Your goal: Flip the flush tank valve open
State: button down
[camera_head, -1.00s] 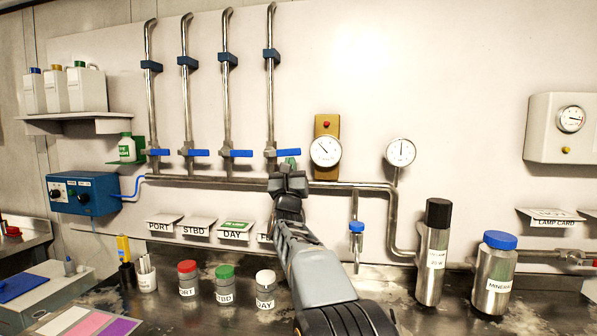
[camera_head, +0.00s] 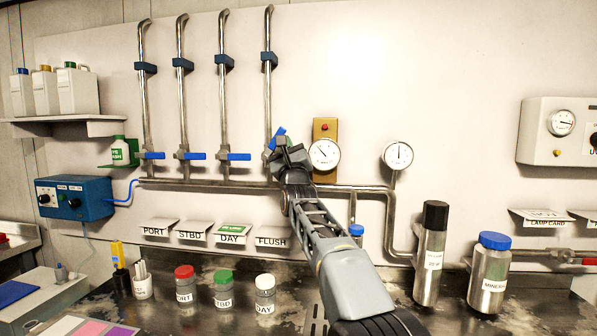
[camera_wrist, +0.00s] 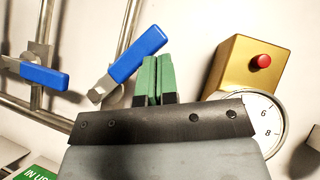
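The flush valve's blue lever (camera_head: 278,137) is on the fourth pipe from the left, above the FLUSH label (camera_head: 271,241). The lever is tilted up to the right, between level and upright. In the wrist view the lever (camera_wrist: 138,54) lies just left of my fingertips. My gripper (camera_head: 287,150) is at the flush valve, partly covering its body. In the wrist view its green fingers (camera_wrist: 157,78) are together with nothing visible between them. They are at the lever's lower right side; I cannot tell whether they touch it.
The three valves to the left have level blue levers, the nearest being the DAY lever (camera_head: 239,157). A brass plate with a red button (camera_head: 325,127) and a gauge (camera_head: 324,154) stand close to the right. Jars and a tall black-capped bottle (camera_head: 431,250) stand on the bench below.

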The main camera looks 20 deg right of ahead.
jog(key=shift+w+a+r+p, duration=0.35)
jog(key=shift+a+r, duration=0.35)
jog(key=shift+r, duration=0.1)
jog(key=shift+w+a+r+p, duration=0.35)
jog(key=shift+a+r, duration=0.3)
jog(key=shift+r, duration=0.15)
jog(key=shift+a, duration=0.15)
jog(key=s+d+b, duration=0.6)
jog(key=s+d, duration=0.1)
jog(key=s, duration=0.4)
jog(key=shift+f, duration=0.2)
